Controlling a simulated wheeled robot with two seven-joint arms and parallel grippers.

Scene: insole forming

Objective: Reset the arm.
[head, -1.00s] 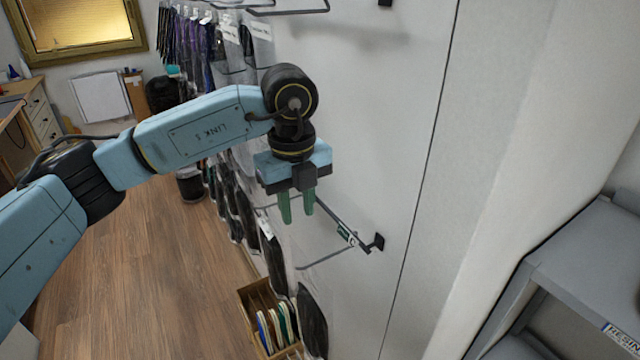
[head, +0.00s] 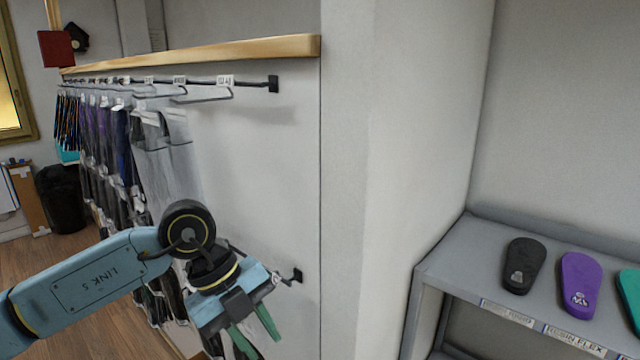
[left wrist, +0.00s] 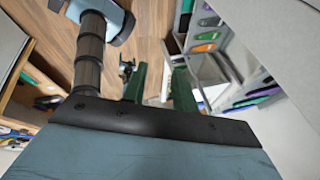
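My left arm comes in from the left in the head view. Its gripper (head: 255,338) hangs at the lower middle, in front of the wall with the hanging packs. The two green fingers are spread apart with nothing between them. In the left wrist view the fingers (left wrist: 160,85) also stand apart and empty, above the wood floor. My right gripper does not show in the head view.
A grey shelf (head: 455,262) stands at the right with a black insole (head: 523,265), a purple insole (head: 580,284) and part of a teal one. Hanging packs (head: 165,165) line a wall rail (head: 255,84). A lower peg (head: 297,276) sticks out near my left gripper.

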